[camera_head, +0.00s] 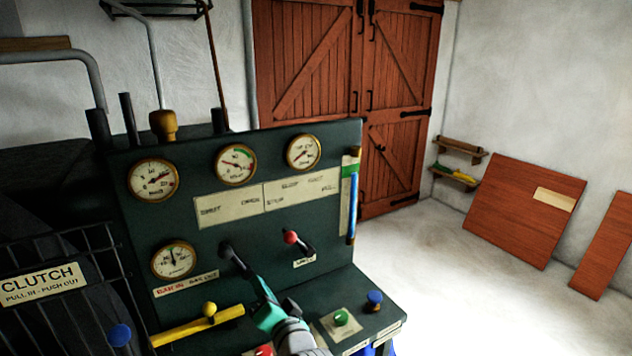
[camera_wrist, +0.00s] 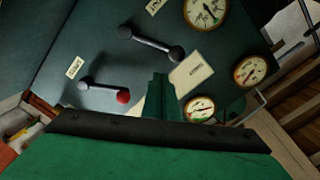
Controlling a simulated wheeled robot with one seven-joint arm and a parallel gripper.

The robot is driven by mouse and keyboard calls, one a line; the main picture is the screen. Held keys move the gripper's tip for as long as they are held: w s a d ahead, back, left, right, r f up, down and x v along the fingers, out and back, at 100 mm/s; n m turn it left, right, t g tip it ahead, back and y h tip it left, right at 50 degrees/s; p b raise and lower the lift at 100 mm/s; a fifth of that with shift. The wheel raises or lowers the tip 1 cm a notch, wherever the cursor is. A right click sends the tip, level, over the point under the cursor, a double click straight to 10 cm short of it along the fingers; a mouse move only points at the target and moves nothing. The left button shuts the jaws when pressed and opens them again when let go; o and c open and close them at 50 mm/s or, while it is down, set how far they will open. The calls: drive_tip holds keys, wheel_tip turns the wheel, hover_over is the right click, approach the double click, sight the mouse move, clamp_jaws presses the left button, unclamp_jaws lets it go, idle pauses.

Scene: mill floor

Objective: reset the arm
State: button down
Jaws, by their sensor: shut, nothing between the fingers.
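My gripper (camera_head: 262,292) is in front of the dark green control panel (camera_head: 232,205), low and near its middle. Its teal body and my grey wrist come up from the bottom edge. In the wrist view the green fingers (camera_wrist: 158,90) are together, with nothing between them. A black-knobbed lever (camera_head: 234,260) shows just beyond the fingers in the head view; it also shows in the wrist view (camera_wrist: 150,43). A red-knobbed lever (camera_head: 298,243) is to the right of the gripper; the wrist view shows it (camera_wrist: 105,90) left of the fingers. I cannot tell any contact.
Several round gauges (camera_head: 235,164) sit on the panel. A yellow bar (camera_head: 197,326) with a yellow knob is at lower left. A green button (camera_head: 341,318) and a blue knob (camera_head: 375,298) are on the ledge at right. Open floor (camera_head: 430,265) lies right of the console.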

drive_tip(key=s+d+f+m+t+h, duration=0.1)
drive_tip(key=s+d+f+h, duration=0.3)
drive_tip(key=s+f, duration=0.65)
drive_tip(key=s+d+f+h, duration=0.2)
drive_tip(key=s+d+f, duration=0.4)
drive_tip(key=s+f, duration=0.45)
drive_tip(key=s+d+n+h, duration=0.1)
drive_tip(key=s+d+n, duration=0.1)
drive_tip(key=s, duration=1.1)
drive_tip(key=s+d+f+n+h, duration=0.1)
drive_tip(key=s+d+n+h, duration=0.1)
drive_tip(key=s, duration=1.1)
drive_tip(key=shift+s+d+n, duration=0.3)
drive_tip(key=shift+d+n, duration=0.3)
drive_tip(key=shift+d, duration=0.4)
drive_tip(key=shift+f, duration=0.15)
